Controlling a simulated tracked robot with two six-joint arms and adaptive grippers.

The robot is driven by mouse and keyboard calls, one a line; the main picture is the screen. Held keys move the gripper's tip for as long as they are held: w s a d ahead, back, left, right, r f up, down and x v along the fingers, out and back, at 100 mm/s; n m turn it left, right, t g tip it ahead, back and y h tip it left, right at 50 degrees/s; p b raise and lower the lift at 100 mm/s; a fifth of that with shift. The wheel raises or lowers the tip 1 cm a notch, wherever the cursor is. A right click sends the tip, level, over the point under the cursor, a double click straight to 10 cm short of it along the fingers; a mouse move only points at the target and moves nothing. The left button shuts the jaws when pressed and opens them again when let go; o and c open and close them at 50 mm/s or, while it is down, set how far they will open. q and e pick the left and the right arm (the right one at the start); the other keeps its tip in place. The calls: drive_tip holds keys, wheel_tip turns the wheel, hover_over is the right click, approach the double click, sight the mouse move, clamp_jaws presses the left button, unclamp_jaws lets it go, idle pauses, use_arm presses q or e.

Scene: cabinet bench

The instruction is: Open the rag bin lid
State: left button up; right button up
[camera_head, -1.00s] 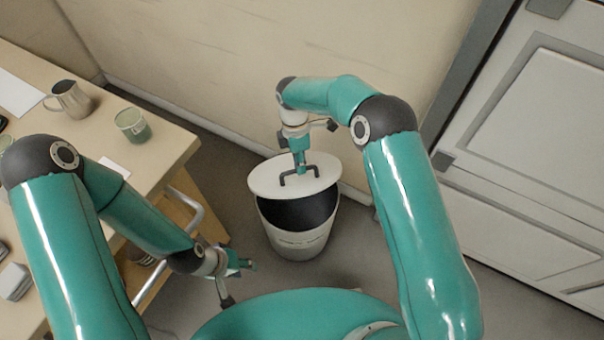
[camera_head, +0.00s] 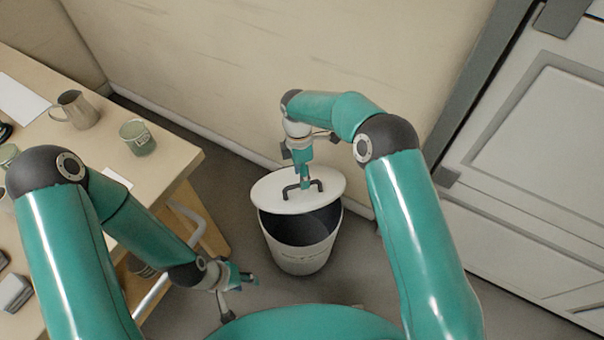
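The rag bin (camera_head: 299,262) is a white round bin on the floor, and its dark inside shows at the front. Its white round lid (camera_head: 264,194) is up off the front rim and covers only the back of the opening; whether it touches the back rim cannot be told. A dark bracket-shaped handle (camera_head: 318,184) stands on the lid. My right gripper (camera_head: 305,185) reaches down from above and appears shut on this handle. My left gripper (camera_head: 247,280) is low, left of the bin and apart from it; its finger opening is unclear.
A wooden bench (camera_head: 175,155) at left holds a metal pitcher (camera_head: 77,110), a green cup (camera_head: 138,138) and paper (camera_head: 20,105). A wall stands close behind the bin. A grey cabinet (camera_head: 530,170) is at right. Floor is clear right of the bin.

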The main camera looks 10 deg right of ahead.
drive_tip(key=shift+w, duration=0.15)
wheel_tip(320, 180, up, 12)
drive_tip(key=w, duration=0.2)
drive_tip(key=shift+a, duration=0.15)
idle(0.4)
drive_tip(key=shift+f, duration=0.15)
